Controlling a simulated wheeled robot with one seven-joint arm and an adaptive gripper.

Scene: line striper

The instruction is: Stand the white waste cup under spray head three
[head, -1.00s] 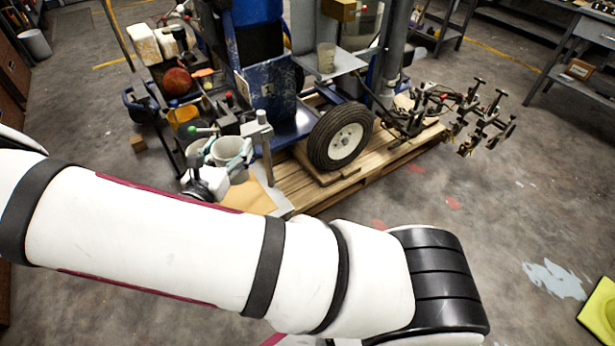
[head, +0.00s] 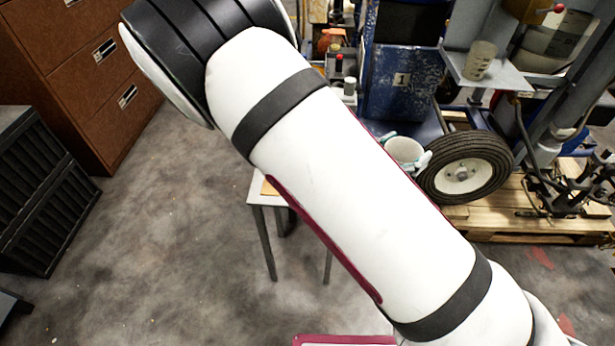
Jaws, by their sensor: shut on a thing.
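A white cup (head: 404,151), which looks like the waste cup, shows just beyond my arm, in front of the blue machine. Pale green-white fingertips of my gripper (head: 406,149) press on two sides of it, so the gripper looks shut on it. The rest of my gripper and the lower cup are hidden behind my white arm. Dark spray hardware (head: 572,190) shows at the right edge, cut off by the frame. I cannot tell which part is spray head three.
The blue line striper (head: 400,60) stands on a wooden pallet (head: 495,215), with a black tyre (head: 465,167) near the cup. A clear measuring cup (head: 480,60) stands on a grey shelf (head: 505,76). A small table (head: 257,190) is partly behind my arm. Brown drawers (head: 85,75) and a black crate (head: 45,190) stand left.

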